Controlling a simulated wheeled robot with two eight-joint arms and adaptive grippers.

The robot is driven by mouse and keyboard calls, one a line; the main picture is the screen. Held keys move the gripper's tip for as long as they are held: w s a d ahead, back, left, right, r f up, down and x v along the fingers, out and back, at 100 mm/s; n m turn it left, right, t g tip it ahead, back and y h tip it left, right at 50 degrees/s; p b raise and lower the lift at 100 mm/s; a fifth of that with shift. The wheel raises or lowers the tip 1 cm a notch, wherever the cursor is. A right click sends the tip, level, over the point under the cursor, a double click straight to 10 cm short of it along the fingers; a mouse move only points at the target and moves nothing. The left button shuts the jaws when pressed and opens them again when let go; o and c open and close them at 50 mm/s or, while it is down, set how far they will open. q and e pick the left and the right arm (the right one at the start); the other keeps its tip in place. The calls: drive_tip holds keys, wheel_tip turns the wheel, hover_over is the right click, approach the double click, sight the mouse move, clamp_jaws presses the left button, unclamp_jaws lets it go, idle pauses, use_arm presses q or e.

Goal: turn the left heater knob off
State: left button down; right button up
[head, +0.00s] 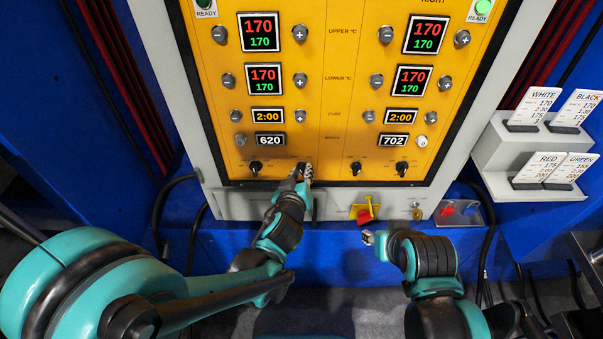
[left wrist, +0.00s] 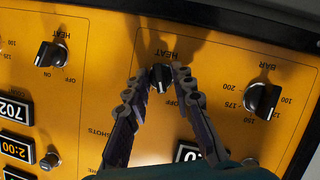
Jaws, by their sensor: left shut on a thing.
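The left heater knob is a small black knob at the bottom of the yellow panel, under the 620 display. It shows between my fingertips in the left wrist view (left wrist: 161,76), below an upside-down HEAT label. My left gripper (head: 304,170) has its fingers on both sides of the knob and is shut on it; it also shows in the left wrist view (left wrist: 161,84). In the head view the gripper mostly hides the knob, and its on/off marks are hidden. My right gripper (head: 371,237) hangs below the panel, apart from it; its jaw opening is unclear.
The left bar knob (head: 255,167) and the right heater knob (head: 355,168) flank the held knob. The right bar knob (head: 402,168) is farther right. A yellow-guarded red switch (head: 365,212) sits below the panel. A card rack (head: 500,145) stands at right.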

idle(0.3)
use_arm(q)
drive_tip(key=c, duration=1.6)
unclamp_jaws()
drive_tip(key=v, duration=1.2)
drive_tip(key=shift+s+a+f+m+g+y, duration=0.5)
drive_tip(key=shift+s+a+g, duration=0.75)
drive_tip(key=shift+a, duration=1.35)
drive_tip(key=shift+s+a+f+m+g+y, duration=0.25)
drive_tip(key=shift+s+a+f+m+g, duration=0.7)
drive_tip(key=shift+a, duration=1.7)
drive_tip(key=shift+s+a+f+m+g+y, duration=0.15)
drive_tip(key=shift+s+a+f+g+y, duration=0.2)
drive_tip(key=shift+s+a+g, duration=1.35)
